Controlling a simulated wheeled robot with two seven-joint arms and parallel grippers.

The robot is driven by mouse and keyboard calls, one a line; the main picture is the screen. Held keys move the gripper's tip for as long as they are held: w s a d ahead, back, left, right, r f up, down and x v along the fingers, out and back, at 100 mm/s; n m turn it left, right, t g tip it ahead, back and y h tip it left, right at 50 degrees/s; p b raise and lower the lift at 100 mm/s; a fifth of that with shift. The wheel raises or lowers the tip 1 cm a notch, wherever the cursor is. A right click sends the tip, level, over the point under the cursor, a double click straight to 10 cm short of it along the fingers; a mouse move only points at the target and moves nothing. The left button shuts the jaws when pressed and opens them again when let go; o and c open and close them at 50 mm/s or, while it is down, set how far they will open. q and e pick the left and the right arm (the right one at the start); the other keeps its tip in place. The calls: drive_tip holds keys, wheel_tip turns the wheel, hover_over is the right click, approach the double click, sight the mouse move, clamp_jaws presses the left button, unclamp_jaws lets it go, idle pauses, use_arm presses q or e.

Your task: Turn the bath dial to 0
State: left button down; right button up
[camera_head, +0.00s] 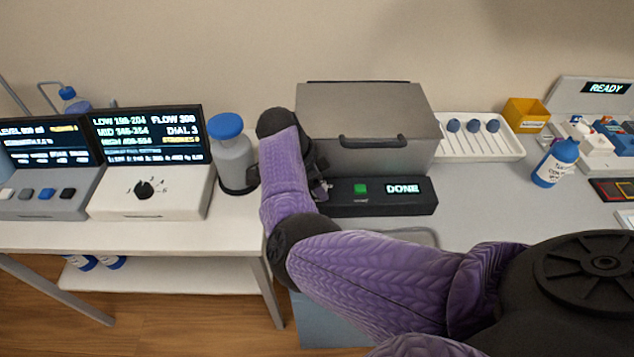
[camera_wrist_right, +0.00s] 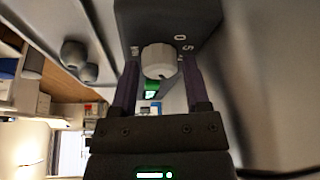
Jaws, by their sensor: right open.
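The bath is a grey lidded box (camera_head: 370,115) with a black control panel (camera_head: 388,209) in front. The panel has a green button (camera_head: 361,188) and a screen reading DONE (camera_head: 403,188). My right gripper (camera_head: 320,188) is at the panel's left end and hides the dial in the head view. In the right wrist view a pale round dial (camera_wrist_right: 157,60) sits on the dark panel, with printed marks beside it. My right gripper (camera_wrist_right: 160,75) is open, one finger on each side of the dial. I cannot tell whether they touch it. My left gripper is not in view.
A white box (camera_head: 148,193) with a black dial and a grey-blue bottle (camera_head: 235,160) stand left of my right arm. A white rack (camera_head: 480,145), a yellow bin (camera_head: 526,114) and a blue bottle (camera_head: 556,162) stand right of the bath. Bare table lies before the rack.

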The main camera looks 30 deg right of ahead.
drive_tip(key=shift+c, duration=0.2)
drive_tip(key=c, duration=0.7)
clamp_jaws()
